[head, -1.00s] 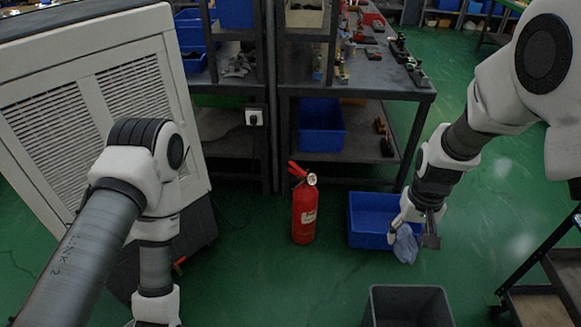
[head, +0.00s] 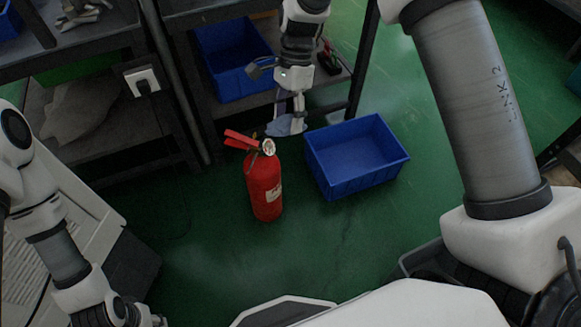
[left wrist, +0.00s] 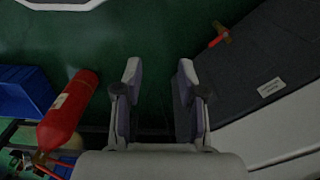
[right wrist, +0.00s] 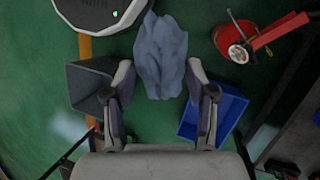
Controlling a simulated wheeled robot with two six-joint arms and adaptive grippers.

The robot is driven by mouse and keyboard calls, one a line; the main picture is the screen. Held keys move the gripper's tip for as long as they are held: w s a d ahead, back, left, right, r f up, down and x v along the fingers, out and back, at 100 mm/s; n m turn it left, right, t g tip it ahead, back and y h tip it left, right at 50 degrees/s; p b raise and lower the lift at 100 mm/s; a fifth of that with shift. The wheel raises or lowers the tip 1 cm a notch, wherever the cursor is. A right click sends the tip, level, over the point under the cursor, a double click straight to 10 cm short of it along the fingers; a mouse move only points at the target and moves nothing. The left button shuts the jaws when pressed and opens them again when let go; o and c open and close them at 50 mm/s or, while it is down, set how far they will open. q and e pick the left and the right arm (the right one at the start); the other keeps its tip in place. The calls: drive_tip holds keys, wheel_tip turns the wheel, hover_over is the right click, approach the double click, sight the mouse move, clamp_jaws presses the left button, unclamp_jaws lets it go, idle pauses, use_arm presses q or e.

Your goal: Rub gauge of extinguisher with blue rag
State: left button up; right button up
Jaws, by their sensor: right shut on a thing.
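The red extinguisher (head: 264,188) stands upright on the green floor, with its round white-faced gauge (head: 268,147) near the top. The gauge also shows in the right wrist view (right wrist: 238,53), right of the rag. My right gripper (head: 280,98) is shut on the crumpled blue rag (head: 288,125). The rag hangs between its fingers in the right wrist view (right wrist: 160,50). In the head view the rag is just above and right of the gauge, and looks apart from it. My left gripper (left wrist: 159,70) is open and empty; the extinguisher (left wrist: 67,112) is to its left.
An empty blue crate (head: 358,160) lies on the floor right of the extinguisher. A dark grey bin (right wrist: 88,84) shows in the right wrist view. Shelving holding a blue tub (head: 230,60) stands behind. The floor in front of the extinguisher is clear.

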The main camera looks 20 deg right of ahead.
use_arm(q)
wheel_tip(320, 180, down, 29)
drive_tip(key=b, duration=2.5)
drive_tip(key=shift+s+r, duration=0.2)
drive_tip(key=shift+s, duration=0.05)
use_arm(e)
drive_tip(key=w+f+m+t+y, duration=0.2)
drive_tip(key=f+m+t, duration=0.3)
drive_tip(key=f+m, duration=0.4)
drive_tip(key=w+f+m+t+y, duration=0.3)
drive_tip(key=w+f+m+t, duration=0.2)
drive_tip(key=f+m, duration=0.4)
wheel_tip(320, 180, down, 5)
drive_tip(key=shift+w+a+f, duration=0.2)
drive_tip(key=shift+w, duration=0.1)
use_arm(q)
drive_tip(key=shift+f+b, duration=0.35)
drive_tip(key=shift+b, duration=0.05)
use_arm(e)
drive_tip(key=shift+x, duration=0.95)
use_arm(q)
drive_tip(key=shift+r, duration=0.1)
use_arm(e)
drive_tip(key=shift+r, duration=0.1)
